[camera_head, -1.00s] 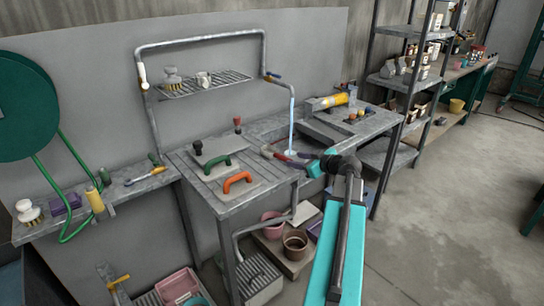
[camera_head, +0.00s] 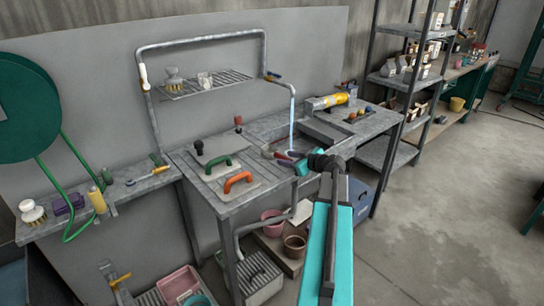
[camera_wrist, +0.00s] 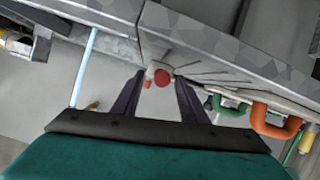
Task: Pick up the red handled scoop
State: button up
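A round red end with a pale part beside it shows in the wrist view, and I take it for the red handled scoop (camera_wrist: 162,78). It appears between the tips of the two dark fingers of my gripper (camera_wrist: 160,84), with a gap on each side. I cannot tell whether it is touched. In the head view, my gripper (camera_head: 284,157) points left over the sink end of the grey workbench (camera_head: 228,205), and a small red patch lies by its fingertips. The rest of the scoop is hidden or too small to make out.
A water stream (camera_head: 292,120) runs down beside my gripper. Green (camera_head: 218,165) and orange (camera_head: 238,181) handles stand on plates to the left. A yellow-ended tool (camera_head: 334,100) lies at the right. Buckets (camera_head: 295,246) stand below, and a wire shelf (camera_head: 205,84) hangs above.

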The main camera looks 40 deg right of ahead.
aim_at(282, 158)
jog(key=shift+p+x, duration=0.7)
jog(key=shift+x, duration=1.35)
grip_shut()
